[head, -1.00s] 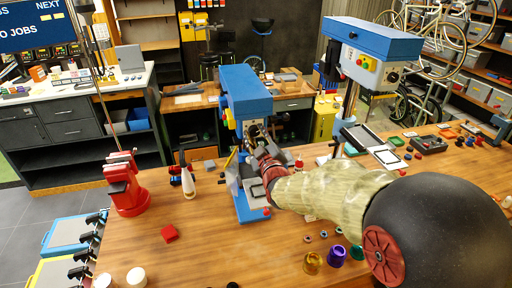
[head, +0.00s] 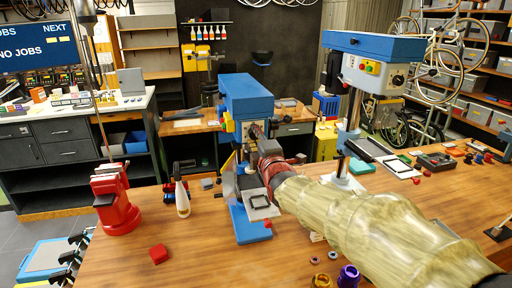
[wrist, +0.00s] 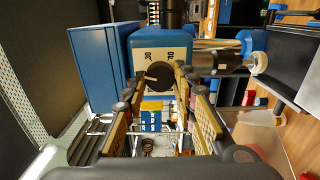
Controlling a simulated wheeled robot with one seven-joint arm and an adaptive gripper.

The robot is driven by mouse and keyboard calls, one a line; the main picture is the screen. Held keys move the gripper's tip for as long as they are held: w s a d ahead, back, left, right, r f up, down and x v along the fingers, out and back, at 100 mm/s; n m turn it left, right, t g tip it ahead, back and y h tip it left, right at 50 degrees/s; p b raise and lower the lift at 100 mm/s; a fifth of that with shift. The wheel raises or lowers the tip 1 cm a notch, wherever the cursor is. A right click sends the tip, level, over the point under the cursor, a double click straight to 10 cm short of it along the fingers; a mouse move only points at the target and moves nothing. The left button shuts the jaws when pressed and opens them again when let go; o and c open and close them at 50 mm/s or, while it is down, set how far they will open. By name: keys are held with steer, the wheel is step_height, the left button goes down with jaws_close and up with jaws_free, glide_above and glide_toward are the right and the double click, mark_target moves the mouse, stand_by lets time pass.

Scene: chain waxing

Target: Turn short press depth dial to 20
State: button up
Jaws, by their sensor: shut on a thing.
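The short press (head: 246,92) is the shorter blue drill-press-like machine near the middle of the bench. Its depth dial (wrist: 158,72) is a dark round knob on a pale plate in the wrist view, with what look like 30 and 10 marked above it. My gripper (wrist: 160,84) is shut on the dial, with one finger on each side of it. In the head view my gripper (head: 258,132) is at the press head's right side and hides most of the dial. I cannot read the dial's setting.
A taller blue press (head: 374,48) stands behind and to the right. Small cups and rings lie near the front edge.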

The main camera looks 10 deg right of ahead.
steer(key=shift+f+n+b, duration=0.1)
steer(key=shift+n+b, duration=0.9)
steer(key=shift+n, duration=0.2)
steer(key=o, duration=1.2)
steer(key=shift+c, duration=0.2)
steer(key=s, duration=1.2)
